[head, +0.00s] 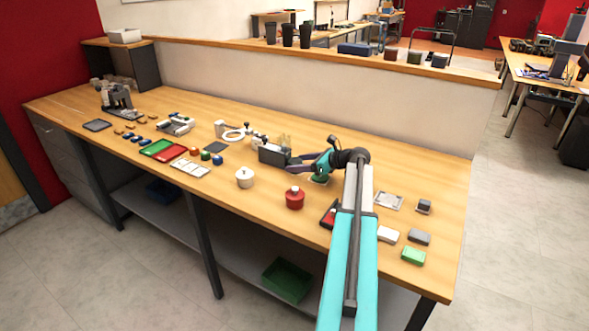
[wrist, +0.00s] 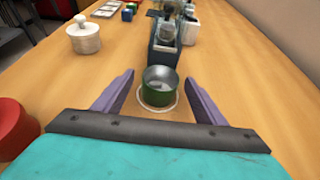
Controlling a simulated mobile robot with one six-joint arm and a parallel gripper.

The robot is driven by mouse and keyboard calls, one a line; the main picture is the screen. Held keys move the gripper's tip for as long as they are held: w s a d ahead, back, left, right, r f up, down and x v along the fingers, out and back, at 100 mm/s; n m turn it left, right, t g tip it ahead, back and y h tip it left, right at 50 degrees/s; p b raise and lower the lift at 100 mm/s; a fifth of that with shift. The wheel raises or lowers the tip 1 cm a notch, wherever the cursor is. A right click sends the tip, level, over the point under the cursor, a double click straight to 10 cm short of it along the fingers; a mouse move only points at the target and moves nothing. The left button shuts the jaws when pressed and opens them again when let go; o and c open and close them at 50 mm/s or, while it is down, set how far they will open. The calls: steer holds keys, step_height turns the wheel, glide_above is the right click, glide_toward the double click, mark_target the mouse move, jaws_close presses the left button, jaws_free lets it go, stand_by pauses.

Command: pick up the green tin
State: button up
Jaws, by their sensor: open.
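The green tin (wrist: 158,92) is a small, open-topped round can with a grey inside. It stands upright on a white round disc (wrist: 158,110) on the wooden bench. In the head view the tin (head: 319,178) shows only in part, under my arm. My gripper (wrist: 160,77) is open, with one purple finger to the left of the tin and one to the right. Gaps show between the tin and both fingers. In the head view my gripper (head: 305,164) is small and partly hidden.
A dark box (wrist: 165,48) stands just beyond the tin. A white lidded pot (wrist: 84,38) and a red pot (wrist: 14,125) are to the left. The bench (wrist: 255,85) right of my gripper is clear. A low wall (head: 330,85) runs along the bench's back.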

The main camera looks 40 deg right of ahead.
steer(key=c, duration=1.3)
steer(key=shift+r, duration=0.15)
step_height(320, 180, up, 18)
steer(key=b, duration=0.1)
stand_by(0.3)
